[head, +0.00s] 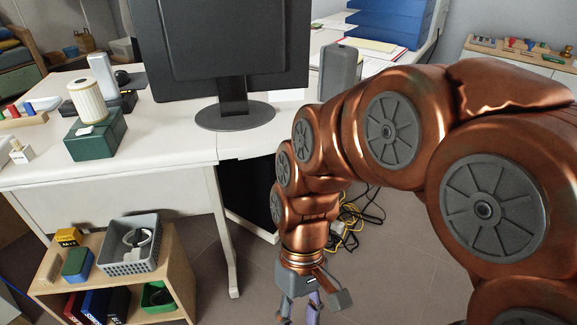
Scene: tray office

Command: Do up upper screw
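I cannot make out any screw in the head view. My gripper (312,302) hangs down from the copper-coloured arm at the bottom of the picture, over the floor and to the right of the low wooden shelf. Its fingertips run off the lower edge, so I cannot tell how far apart they are. A purplish piece shows between its grey parts; I cannot tell whether it is part of the gripper. A dark green box (90,138) with a cream ribbed cylinder (88,100) on it stands on the white desk, apart from my gripper.
A black monitor (225,45) stands on the white desk (160,150). The low wooden shelf (175,262) holds a grey basket (130,262), small boxes and a green bin (158,295). Cables (355,215) lie on the floor behind my arm. A desk leg (222,240) stands left of my gripper.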

